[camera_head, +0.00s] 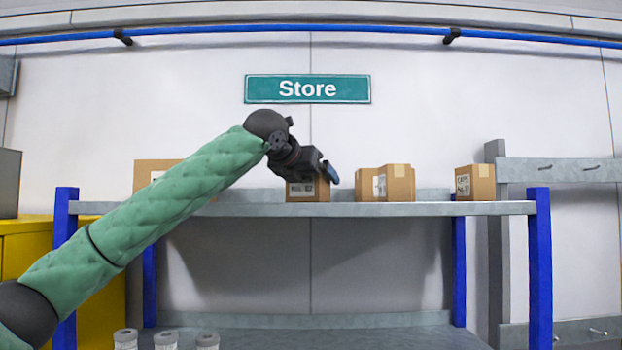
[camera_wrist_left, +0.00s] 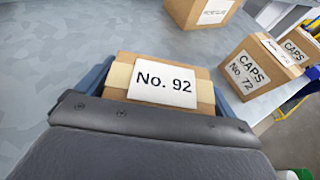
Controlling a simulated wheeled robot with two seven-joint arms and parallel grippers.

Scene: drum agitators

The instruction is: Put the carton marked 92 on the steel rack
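The carton marked 92 (camera_wrist_left: 160,84) is a small brown box with a white label in the left wrist view. The blue fingers of my left gripper (camera_wrist_left: 160,95) lie along both its sides, with no clear gap. In the head view my left gripper (camera_head: 316,172) is at the top of this carton (camera_head: 318,195), with a blue finger at its right. The steel rack (camera_head: 430,209) has a grey shelf and blue posts. The carton's lower edge lines up with the shelf's front; I cannot tell whether it touches. My right gripper is not in view.
On the shelf stand a carton (camera_head: 150,172) at left, a pair of cartons (camera_head: 398,182) right of the gripper and a carton marked CAPS (camera_head: 480,182) at right. Several white canisters (camera_head: 165,340) are below. A yellow cabinet (camera_head: 30,250) stands at left.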

